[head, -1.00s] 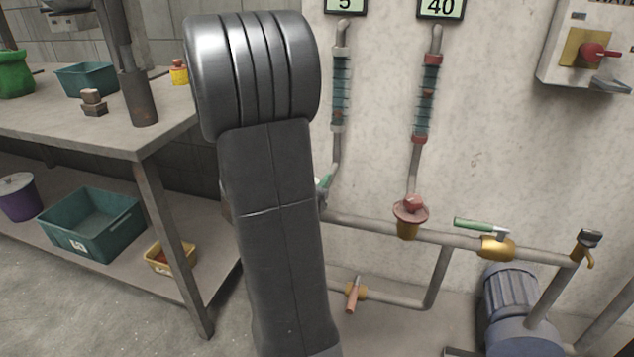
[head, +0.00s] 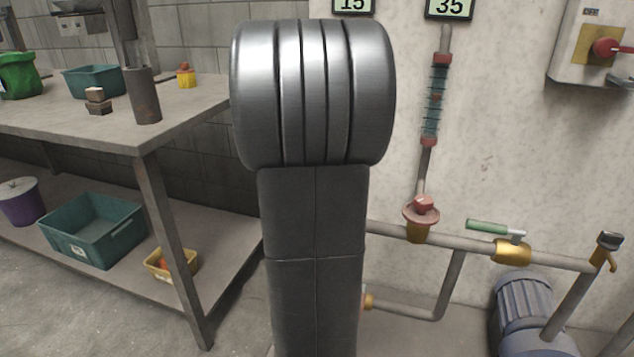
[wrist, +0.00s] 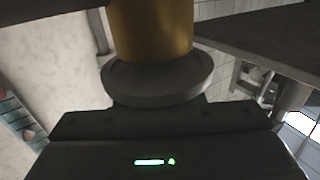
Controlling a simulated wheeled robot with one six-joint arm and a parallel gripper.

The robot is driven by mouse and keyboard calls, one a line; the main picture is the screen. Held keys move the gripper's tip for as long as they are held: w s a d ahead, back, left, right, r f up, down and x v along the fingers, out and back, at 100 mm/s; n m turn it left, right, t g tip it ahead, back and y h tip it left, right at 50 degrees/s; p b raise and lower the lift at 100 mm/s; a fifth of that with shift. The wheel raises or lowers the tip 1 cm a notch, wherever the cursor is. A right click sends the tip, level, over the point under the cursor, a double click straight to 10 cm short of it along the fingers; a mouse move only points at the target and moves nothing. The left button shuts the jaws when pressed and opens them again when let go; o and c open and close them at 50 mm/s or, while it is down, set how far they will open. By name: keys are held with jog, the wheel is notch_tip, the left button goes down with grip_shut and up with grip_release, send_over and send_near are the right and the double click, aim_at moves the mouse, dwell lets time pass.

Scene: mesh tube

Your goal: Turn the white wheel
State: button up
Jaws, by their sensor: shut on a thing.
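The white wheel (wrist: 158,82) shows in the wrist view as a pale grey disc, in shadow, on a yellow brass valve body (wrist: 152,30). My gripper (wrist: 160,112) is right against the wheel and shut on it. Its dark housing, with a green light, fills the lower part of the wrist view and hides the near side of the wheel. The fingertips are hard to make out. In the head view my arm hides the wheel and gripper. Above, one display (head: 353,4) reads 15 and another (head: 449,9) reads 35.
Right of my arm are a red wheel valve (head: 421,208), a green lever valve (head: 490,228) and a blue motor (head: 524,306). A switch box (head: 590,45) hangs at upper right. A workbench (head: 130,128) with bins stands at left.

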jog(key=shift+s+a+n+g+y+p, duration=0.1)
jog(key=shift+n+g+y+p, duration=0.15)
jog(key=shift+n+g+y, duration=0.55)
jog(key=shift+a+n+g+y+p, duration=0.3)
jog(key=shift+n+y, duration=0.55)
jog(key=shift+y, duration=0.7)
jog(key=shift+s+d+n+g+y+p, duration=0.15)
jog(key=shift+n+g+y, duration=0.45)
jog(key=shift+n+y, duration=0.4)
jog(key=shift+w+a+y, duration=0.1)
jog(key=shift+a+y, duration=0.05)
jog(key=shift+y, duration=0.2)
jog(key=o, duration=1)
jog(key=p+v, duration=0.3)
jog(key=v, duration=1)
jog(key=shift+s+d+r+p, duration=0.15)
jog(key=shift+s+d+p, duration=0.15)
jog(key=shift+p, duration=0.05)
jog(key=shift+a, duration=0.1)
jog(key=shift+b+x, duration=1.75)
jog(key=shift+x, duration=4.9)
